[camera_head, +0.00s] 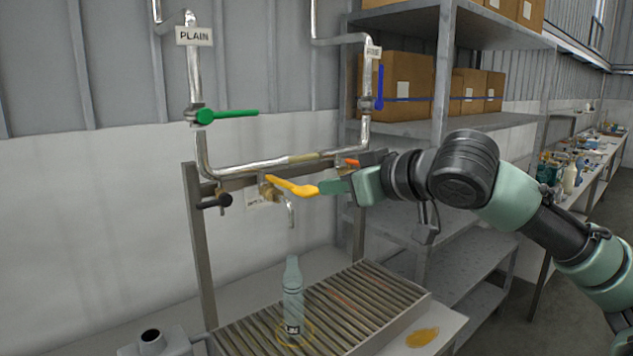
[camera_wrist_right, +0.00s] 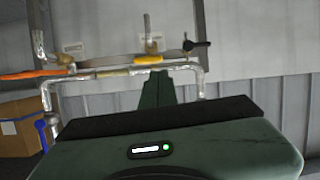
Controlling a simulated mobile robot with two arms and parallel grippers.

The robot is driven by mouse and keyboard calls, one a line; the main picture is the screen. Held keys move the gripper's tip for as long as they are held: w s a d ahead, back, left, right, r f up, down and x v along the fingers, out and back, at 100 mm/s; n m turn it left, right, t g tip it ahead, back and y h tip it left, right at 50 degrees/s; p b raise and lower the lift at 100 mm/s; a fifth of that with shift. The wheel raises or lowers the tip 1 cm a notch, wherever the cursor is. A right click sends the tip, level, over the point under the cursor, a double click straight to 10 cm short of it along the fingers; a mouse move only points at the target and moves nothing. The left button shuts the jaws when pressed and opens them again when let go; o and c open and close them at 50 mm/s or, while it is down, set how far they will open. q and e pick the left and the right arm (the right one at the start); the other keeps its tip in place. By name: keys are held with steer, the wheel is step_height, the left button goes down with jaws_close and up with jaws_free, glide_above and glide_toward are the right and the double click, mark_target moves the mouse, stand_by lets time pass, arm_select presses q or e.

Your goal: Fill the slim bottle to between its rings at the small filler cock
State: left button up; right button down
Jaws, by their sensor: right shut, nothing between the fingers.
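The slim bottle (camera_head: 292,300) is pale and translucent and stands upright on the slatted drip tray (camera_head: 390,300). The small filler cock has a yellow lever (camera_head: 290,186) and a downturned metal spout (camera_head: 291,212), which is above the bottle's neck. My right gripper (camera_head: 325,187) is shut and empty, its fingertips at the free end of the yellow lever; I cannot tell if they touch. In the right wrist view the shut fingers (camera_wrist_right: 156,88) point at the yellow lever (camera_wrist_right: 147,60). The rings and the liquid level are too small to make out. My left gripper is out of view.
A green lever (camera_head: 228,115) is on the pipe under the PLAIN sign (camera_head: 194,36), and a blue lever (camera_head: 380,88) is on the right pipe. An orange spill (camera_head: 422,337) lies right of the tray. Shelves with cartons (camera_head: 405,85) stand behind my right arm.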

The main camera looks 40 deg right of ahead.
step_height(320, 180, up, 5)
steer(key=s+d+m+t, duration=0.1)
steer(key=s+d, duration=0.1)
steer(key=shift+s, duration=0.2)
steer(key=shift+d, duration=0.1)
steer(key=p, duration=0.5)
glide_above(316, 191)
steer(key=f, duration=0.2)
step_height(316, 191, down, 3)
steer(key=shift+r+b, duration=0.1)
steer(key=shift+b, duration=0.35)
steer(key=shift+s+f, duration=0.2)
steer(key=shift+f, duration=0.55)
steer(key=shift+w, duration=0.1)
